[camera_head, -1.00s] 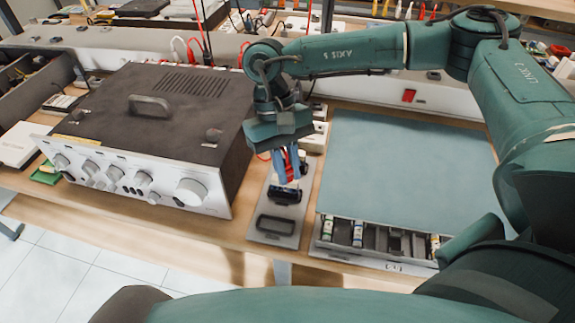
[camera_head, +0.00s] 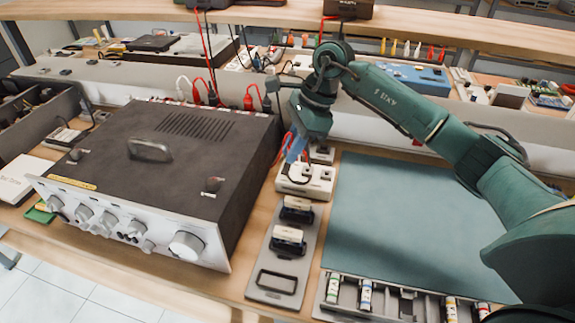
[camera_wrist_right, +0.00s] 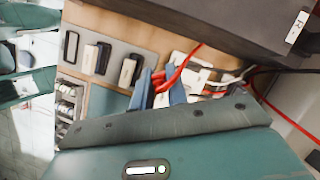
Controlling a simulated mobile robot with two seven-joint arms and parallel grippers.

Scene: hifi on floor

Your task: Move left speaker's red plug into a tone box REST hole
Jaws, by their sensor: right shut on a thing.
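My right gripper (camera_head: 295,160) is shut on a red plug (camera_wrist_right: 160,80), which sits between its blue fingers in the right wrist view. A red cable (camera_wrist_right: 183,68) runs up from the plug. In the head view the plug is mostly hidden by the fingers. The fingertips are at a small white box (camera_head: 312,187) with dark holes, seemingly the tone box; whether they touch it I cannot tell, and its REST marking is not legible. The fingers hide part of the box. My left gripper is not in view.
The large amplifier (camera_head: 185,170) stands left of the gripper, with red and white leads behind it. A grey tray (camera_head: 261,290) with two black-and-white blocks lies in front of the box. A green mat (camera_head: 405,225) is clear at right.

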